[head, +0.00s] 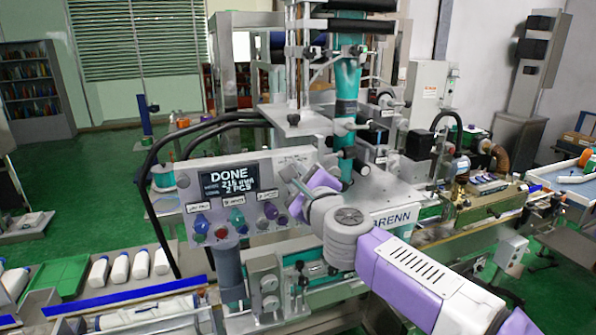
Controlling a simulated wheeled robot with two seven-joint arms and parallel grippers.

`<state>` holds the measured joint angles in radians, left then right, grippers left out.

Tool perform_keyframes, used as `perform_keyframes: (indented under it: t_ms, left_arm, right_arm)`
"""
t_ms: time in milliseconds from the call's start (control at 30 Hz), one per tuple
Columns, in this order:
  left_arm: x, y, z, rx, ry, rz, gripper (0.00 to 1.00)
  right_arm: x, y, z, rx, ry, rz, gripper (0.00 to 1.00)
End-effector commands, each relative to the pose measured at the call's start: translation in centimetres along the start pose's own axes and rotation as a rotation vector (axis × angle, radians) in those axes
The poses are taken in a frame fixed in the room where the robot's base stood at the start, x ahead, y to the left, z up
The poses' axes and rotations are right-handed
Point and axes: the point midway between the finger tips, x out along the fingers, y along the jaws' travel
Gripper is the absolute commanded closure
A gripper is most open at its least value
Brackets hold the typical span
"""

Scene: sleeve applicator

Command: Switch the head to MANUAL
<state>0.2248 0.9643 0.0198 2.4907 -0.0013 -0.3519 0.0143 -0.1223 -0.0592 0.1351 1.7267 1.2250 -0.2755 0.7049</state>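The control panel (218,177) stands left of centre in the head view, tilted toward me. Its dark screen (228,181) reads "DONE", with a length that looks like 216 mm and "2 PCS". Below it is a row of labelled controls: a blue one (201,223), a teal one (237,216) and a dark one (270,211). Their labels and knob positions are too small to read surely. My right arm comes in from the lower right, and its gripper (292,181) is at the panel's right end. The wrist hides part of it, so its opening is unclear. My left gripper is out of view.
The applicator head with its teal sleeve column (346,80) rises behind my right wrist. Black cables (160,150) loop left of the panel. White bottles (119,268) stand or lie at lower left beside a blue-edged rail (125,298). A conveyor runs right.

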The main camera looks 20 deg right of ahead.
Motion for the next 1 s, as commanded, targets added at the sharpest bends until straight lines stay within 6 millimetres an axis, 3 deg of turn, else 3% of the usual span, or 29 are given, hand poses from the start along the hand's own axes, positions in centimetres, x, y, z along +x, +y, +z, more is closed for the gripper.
perform_keyframes:
  t_ms: [400,967,1000]
  left_arm:
    - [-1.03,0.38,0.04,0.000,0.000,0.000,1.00]
    - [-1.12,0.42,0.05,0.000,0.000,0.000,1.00]
    - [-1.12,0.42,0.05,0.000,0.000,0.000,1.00]
  right_arm:
    - [0.00,0.01,-0.02,-0.208,0.001,0.000,1.00]
    - [0.00,0.07,-0.06,-0.241,0.001,0.000,1.00]
    - [0.00,0.07,-0.06,-0.241,0.001,0.000,0.70]
